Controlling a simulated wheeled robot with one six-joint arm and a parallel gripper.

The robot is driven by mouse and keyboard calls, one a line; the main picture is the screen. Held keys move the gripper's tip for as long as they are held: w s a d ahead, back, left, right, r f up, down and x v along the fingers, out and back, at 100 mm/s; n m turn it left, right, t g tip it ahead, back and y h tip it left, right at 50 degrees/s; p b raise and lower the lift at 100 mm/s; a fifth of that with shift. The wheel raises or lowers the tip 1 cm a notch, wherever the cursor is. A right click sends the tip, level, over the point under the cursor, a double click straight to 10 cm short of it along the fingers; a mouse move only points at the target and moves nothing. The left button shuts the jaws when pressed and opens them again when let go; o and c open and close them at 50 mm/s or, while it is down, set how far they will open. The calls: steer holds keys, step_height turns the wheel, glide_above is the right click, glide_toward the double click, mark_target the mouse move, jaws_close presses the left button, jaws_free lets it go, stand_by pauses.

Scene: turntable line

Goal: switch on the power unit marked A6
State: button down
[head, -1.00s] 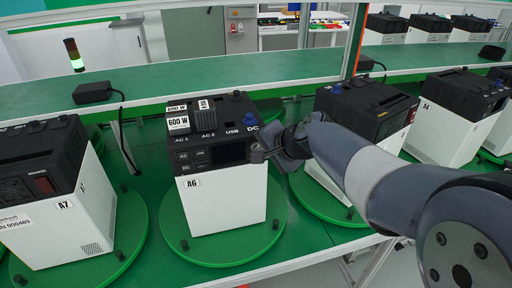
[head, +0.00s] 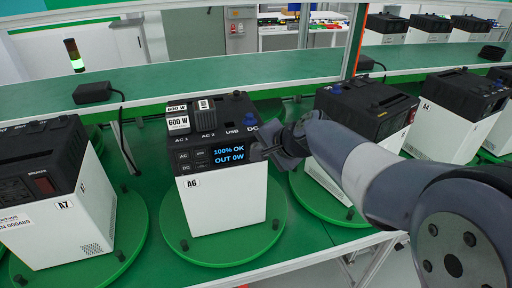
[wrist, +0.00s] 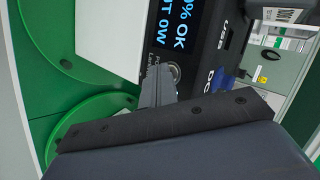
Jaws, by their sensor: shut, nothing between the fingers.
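The power unit marked A6 (head: 226,205) is a white box with a black top, standing on a round green turntable (head: 188,250). Its screen (head: 229,154) is lit in blue and reads "100% OK" and "OUT 0W"; the screen also shows in the wrist view (wrist: 178,35). My gripper (head: 262,152) is at the right end of the unit's black front panel. In the wrist view my gripper (wrist: 160,75) is shut and empty, its tips close to a round button (wrist: 175,71) beside the screen. I cannot tell whether they touch it.
Unit A7 (head: 85,215) stands on its turntable at the left. Another unit (head: 365,107) stands behind my arm, and unit A4 (head: 448,130) is further right. A green shelf (head: 200,88) with a black adapter (head: 93,93) runs behind them.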

steer(key=shift+s, duration=0.1)
steer(key=shift+s+d, duration=0.2)
steer(key=shift+s, duration=0.4)
steer(key=s, duration=0.2)
steer(key=s+d+b, duration=0.1)
steer(key=s, duration=0.1)
steer(key=shift+s+d, duration=0.2)
steer(key=shift+s, duration=0.2)
steer(key=shift+w, duration=0.1)
stand_by(0.6)
steer(key=shift+s+d, duration=0.25)
steer(key=shift+s, duration=0.75)
steer(key=shift+s+d, duration=0.25)
steer(key=shift+s, duration=0.7)
